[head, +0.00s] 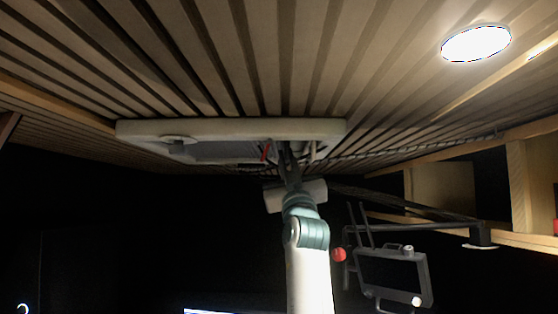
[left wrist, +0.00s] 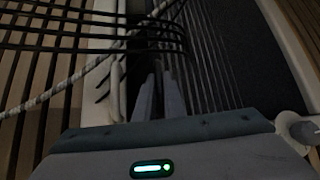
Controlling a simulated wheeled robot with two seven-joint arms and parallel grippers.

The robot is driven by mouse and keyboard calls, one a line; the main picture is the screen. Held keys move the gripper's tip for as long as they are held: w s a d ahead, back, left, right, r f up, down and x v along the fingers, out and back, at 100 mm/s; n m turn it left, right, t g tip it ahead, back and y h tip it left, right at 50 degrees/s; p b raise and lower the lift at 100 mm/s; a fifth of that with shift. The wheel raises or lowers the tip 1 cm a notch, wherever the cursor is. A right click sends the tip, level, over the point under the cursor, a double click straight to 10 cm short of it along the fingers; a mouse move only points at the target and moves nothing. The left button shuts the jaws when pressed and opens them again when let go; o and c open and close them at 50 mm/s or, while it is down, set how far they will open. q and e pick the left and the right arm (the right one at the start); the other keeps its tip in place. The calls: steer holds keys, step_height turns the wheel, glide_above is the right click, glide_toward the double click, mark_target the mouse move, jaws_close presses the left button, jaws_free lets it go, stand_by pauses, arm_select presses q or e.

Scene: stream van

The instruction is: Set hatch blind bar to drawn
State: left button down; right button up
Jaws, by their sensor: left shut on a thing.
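The roof hatch has a pale rounded frame (head: 230,130) set in the slatted ceiling. It also shows in the left wrist view (left wrist: 290,50), with a grey panel and thin parallel lines inside it. My left gripper (head: 287,158) reaches up from below to the right part of the hatch opening. In the left wrist view its fingers (left wrist: 160,88) are close together and point into the hatch, shut on what appears to be the hatch blind bar. The bar itself is mostly hidden by the fingers and shadow. My right gripper is in neither view.
A red strip (head: 266,150) hangs beside the gripper. A round knob (head: 178,141) sits on the hatch's left. A dark monitor (head: 392,275) on a swing arm and wooden shelves (head: 515,185) stand at the right. A rope (left wrist: 70,82) and dark cables cross the left wrist view.

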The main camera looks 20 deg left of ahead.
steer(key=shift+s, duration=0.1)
arm_select(q)
steer(key=c, duration=1.8)
jaws_free()
steer(key=shift+c, duration=0.2)
steer(key=shift+f, duration=0.15)
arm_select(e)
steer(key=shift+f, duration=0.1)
